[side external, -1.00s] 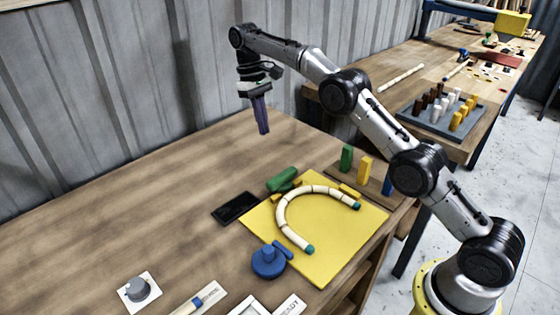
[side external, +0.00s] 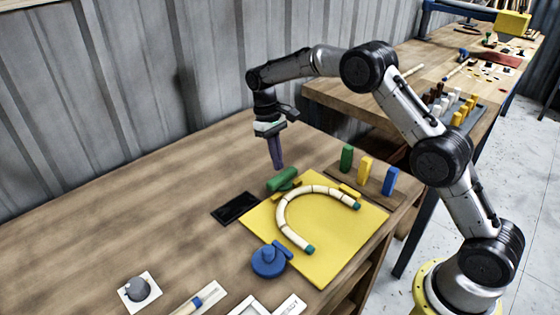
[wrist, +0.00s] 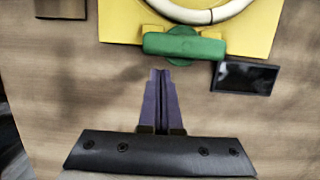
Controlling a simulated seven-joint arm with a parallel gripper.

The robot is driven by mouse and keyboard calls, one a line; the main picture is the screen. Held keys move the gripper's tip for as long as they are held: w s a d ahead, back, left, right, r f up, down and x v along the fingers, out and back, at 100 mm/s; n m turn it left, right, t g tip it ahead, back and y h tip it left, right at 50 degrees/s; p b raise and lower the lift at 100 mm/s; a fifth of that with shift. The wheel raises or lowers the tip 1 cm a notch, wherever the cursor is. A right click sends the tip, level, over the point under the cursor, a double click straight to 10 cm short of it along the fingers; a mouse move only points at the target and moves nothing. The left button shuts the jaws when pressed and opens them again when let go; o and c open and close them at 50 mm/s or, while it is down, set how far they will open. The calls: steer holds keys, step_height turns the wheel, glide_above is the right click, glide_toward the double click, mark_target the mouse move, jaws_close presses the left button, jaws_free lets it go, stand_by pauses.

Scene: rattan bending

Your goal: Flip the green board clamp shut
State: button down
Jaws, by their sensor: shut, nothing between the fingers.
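The green board clamp (side external: 281,180) sits at the back left edge of the yellow board (side external: 330,250). In the wrist view the green clamp (wrist: 184,46) lies across the board's edge, ahead of my fingertips. My gripper (side external: 279,166) points down just above and behind the clamp, with its purple fingers closed together and empty. In the wrist view my gripper (wrist: 160,72) shows a gap of bare table between its tips and the clamp. I cannot tell whether they touch from the side view. A cream rattan arc (side external: 284,205) with dark green ends lies on the board.
A blue knob clamp (side external: 268,262) sits at the board's front left edge. A black flat device (side external: 236,208) lies left of the green clamp. Green, yellow and blue upright blocks (side external: 365,171) stand behind the board. The table's left side is clear.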

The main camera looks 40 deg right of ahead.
steer(key=shift+s, duration=0.5)
steer(key=shift+m, duration=0.3)
steer(key=shift+s+d+m, duration=0.1)
steer(key=shift+d+m, duration=0.05)
steer(key=shift+m, duration=0.35)
steer(key=shift+s+d+m+y, duration=0.1)
steer(key=shift+m+y, duration=0.3)
steer(key=shift+m, duration=0.4)
